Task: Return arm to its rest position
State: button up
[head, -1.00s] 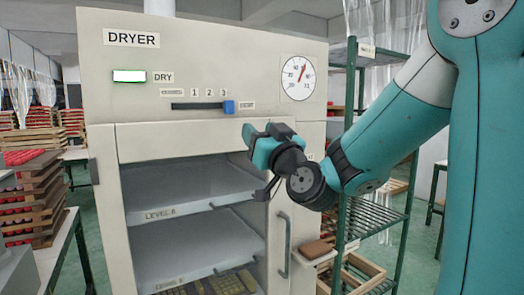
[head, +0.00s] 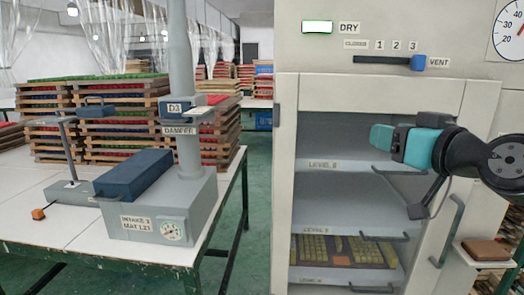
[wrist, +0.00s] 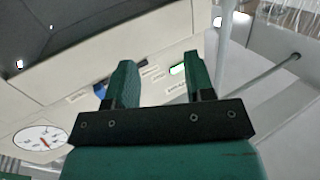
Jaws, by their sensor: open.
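My arm reaches in from the right in the head view, with a dark wrist and teal parts. My gripper (head: 382,138) is in front of the dryer's (head: 284,215) open upper part, just below the vent slider row, and points left. In the wrist view my gripper (wrist: 160,82) shows two green fingers apart with nothing between them. The blue vent slider knob (head: 418,62) sits at the right end of its slot, past the 3. The green-lit DRY lamp (head: 317,27) is on.
Inside the dryer are level shelves; the lower one holds a tray of yellowish blocks (head: 325,250). A table at left carries a grey press-like machine (head: 165,210) with a dial. Stacked trays (head: 60,120) stand behind. A brown block (head: 486,250) lies on a small shelf at right.

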jog(key=s+a+f+n+g+y, duration=0.2)
jog(key=s+a+f+n+g, duration=0.1)
jog(key=s+a+f+g, duration=0.65)
jog(key=s+f+g+h, duration=0.3)
jog(key=s+g, duration=0.4)
jog(key=s, duration=0.5)
jog(key=shift+s+d+f+n, duration=0.15)
jog(key=shift+d+f+n, duration=0.25)
dwell(1.5)
